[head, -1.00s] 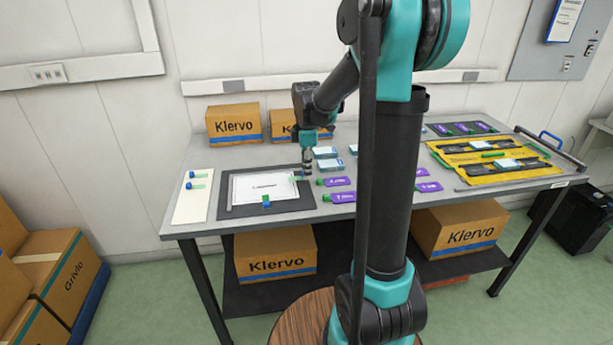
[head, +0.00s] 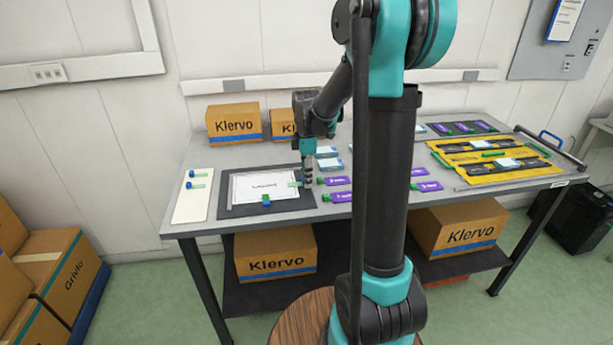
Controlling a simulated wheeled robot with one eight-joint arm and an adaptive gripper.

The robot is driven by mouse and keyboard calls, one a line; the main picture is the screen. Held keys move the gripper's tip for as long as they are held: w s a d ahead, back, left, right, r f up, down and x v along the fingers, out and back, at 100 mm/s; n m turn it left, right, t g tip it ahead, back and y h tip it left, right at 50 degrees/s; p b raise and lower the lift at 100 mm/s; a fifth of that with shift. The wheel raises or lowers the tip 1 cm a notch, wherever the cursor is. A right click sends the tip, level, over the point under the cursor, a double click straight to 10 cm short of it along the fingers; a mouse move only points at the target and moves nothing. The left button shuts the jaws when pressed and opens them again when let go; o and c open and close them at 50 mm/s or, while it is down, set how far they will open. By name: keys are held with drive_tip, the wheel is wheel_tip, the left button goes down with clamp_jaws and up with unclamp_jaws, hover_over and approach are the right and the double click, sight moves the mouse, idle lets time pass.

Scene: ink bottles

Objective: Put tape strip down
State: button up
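My gripper (head: 308,184) points down at the right edge of a white printed sheet (head: 250,187), which lies on a dark mat (head: 226,211). A small green tape strip (head: 295,184) sticks out to the left of the fingertips, over the sheet's right edge; the gripper appears shut on its right end. Whether the strip touches the sheet is too small to tell. Another green tape strip with a blue end (head: 266,200) lies across the sheet's front edge. Two more strips (head: 197,186) lie on a white board (head: 190,206) at the left.
Several purple tags (head: 338,197) lie just right of the mat. A yellow tray (head: 470,178) with dark bars is at the right. Klervo cartons (head: 233,122) stand at the table's back.

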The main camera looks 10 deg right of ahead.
drive_tip(key=shift+r, duration=0.1)
wheel_tip(320, 180, up, 12)
idle(0.5)
